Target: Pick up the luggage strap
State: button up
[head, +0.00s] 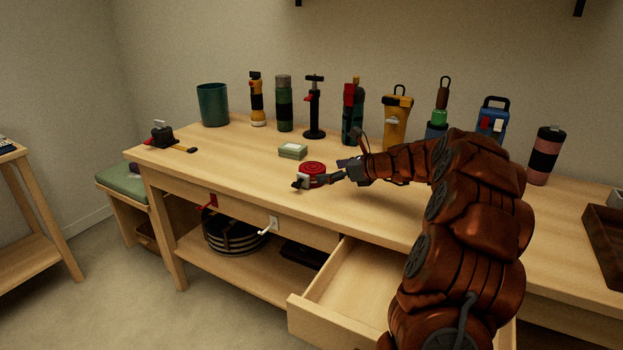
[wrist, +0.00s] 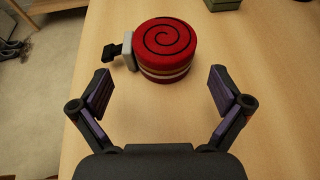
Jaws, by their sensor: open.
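The luggage strap (head: 314,169) is a red coil with a dark spiral on top and a grey and black buckle at its left side. It lies on the wooden bench top near the front edge. In the wrist view the strap (wrist: 165,48) sits just beyond my fingertips. My gripper (head: 342,170) is low over the bench, to the right of the strap, and partly overlaps it in the head view. In the wrist view my gripper (wrist: 162,82) is open and empty, its two fingers spread wide and apart from the strap.
A small green box (head: 292,151) lies behind the strap. A row of bottles, lamps and tools stands along the back, with a dark green bin (head: 213,105) at its left end. A drawer (head: 350,290) is pulled out below the front edge.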

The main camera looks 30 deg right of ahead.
aim_at(322, 172)
jog(key=shift+b+x, duration=0.3)
jog(key=shift+x, duration=1.4)
jog(key=shift+a, duration=0.1)
jog(key=shift+s, duration=0.1)
jog(key=c, duration=1.1)
jog(key=shift+c, duration=0.2)
jog(key=shift+r, duration=0.1)
